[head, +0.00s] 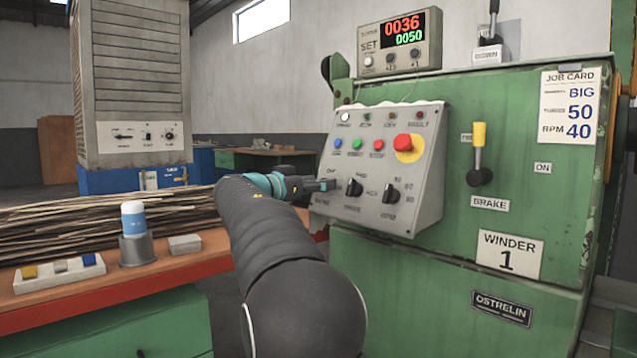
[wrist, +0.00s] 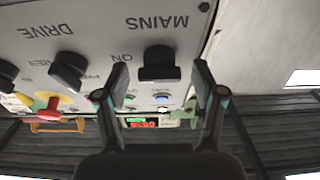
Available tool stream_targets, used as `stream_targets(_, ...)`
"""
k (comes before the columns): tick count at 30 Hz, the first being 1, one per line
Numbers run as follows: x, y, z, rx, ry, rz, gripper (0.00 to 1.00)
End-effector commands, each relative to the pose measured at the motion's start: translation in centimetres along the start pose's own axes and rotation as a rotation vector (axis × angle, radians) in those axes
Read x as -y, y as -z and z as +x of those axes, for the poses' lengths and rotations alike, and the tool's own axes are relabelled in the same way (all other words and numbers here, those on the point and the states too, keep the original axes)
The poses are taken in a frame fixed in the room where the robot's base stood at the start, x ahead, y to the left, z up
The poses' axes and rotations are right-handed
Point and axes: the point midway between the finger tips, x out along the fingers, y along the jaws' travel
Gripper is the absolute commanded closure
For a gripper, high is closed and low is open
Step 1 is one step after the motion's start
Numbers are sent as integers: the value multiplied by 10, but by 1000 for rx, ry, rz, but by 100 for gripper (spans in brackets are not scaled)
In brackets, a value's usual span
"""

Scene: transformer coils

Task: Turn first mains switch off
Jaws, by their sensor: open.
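The mains switch (wrist: 158,62) is a black rotary knob on the grey sloped panel (head: 428,185) of the green cabinet marked WINDER 1. In the wrist view, which is upside down, it sits below the MAINS label with ON printed to its left. My gripper (wrist: 160,78) is open, with one finger on each side of the knob. I cannot tell whether the fingers touch it. In the head view my gripper (head: 320,186) is at the panel's left side and hides the mains switch. Which way the knob points is not clear.
Beside it are the black drive knob (head: 354,187) and another black knob (head: 391,193). Above are coloured buttons and a red emergency stop (head: 403,142) on yellow. A brake lever (head: 479,155) is on the right. An orange bench (head: 110,292) with rods lies to the left.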

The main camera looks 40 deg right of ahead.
Motion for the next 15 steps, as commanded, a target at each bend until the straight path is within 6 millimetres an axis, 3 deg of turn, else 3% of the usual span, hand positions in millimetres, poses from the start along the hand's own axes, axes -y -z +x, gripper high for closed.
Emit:
stream_targets(8, 0, 0, 1, 0, 0, 0, 34)
stream_targets(15, 0, 0, 1, 0, 0, 0, 92)
